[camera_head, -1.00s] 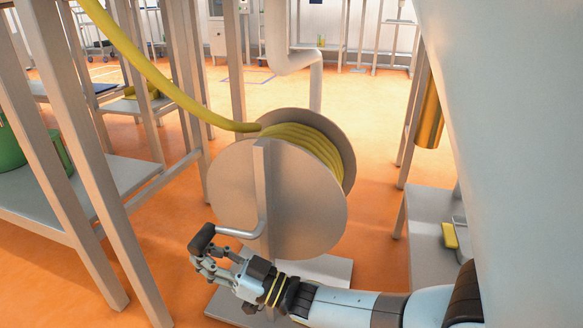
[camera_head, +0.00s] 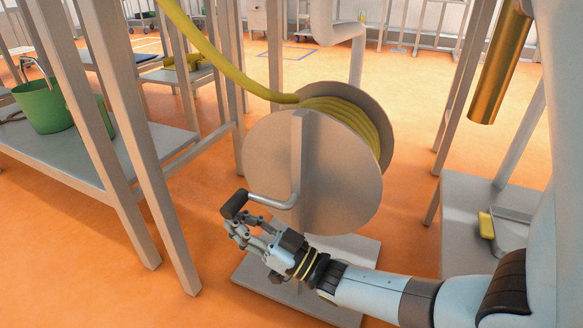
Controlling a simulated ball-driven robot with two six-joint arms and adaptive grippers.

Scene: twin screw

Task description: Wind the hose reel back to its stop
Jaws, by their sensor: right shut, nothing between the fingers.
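The hose reel has a grey disc (camera_head: 262,172) in front and a yellow hose (camera_head: 350,115) wound behind it; the hose runs up to the upper left. Its crank (camera_head: 272,201) sticks out to the left from the front and ends in a black knob (camera_head: 234,204). My right gripper (camera_head: 237,228) is shut, its fingertips just below the knob. Nothing is between the fingers, and I cannot tell whether they touch the knob. My left gripper is not in view.
The reel stands on a grey base plate (camera_head: 262,284). Grey posts and a shelf (camera_head: 80,163) with a green bucket (camera_head: 42,106) stand to the left. A low grey bench (camera_head: 458,225) with a yellow-edged dustpan is at right. Orange floor (camera_head: 420,180) lies open behind.

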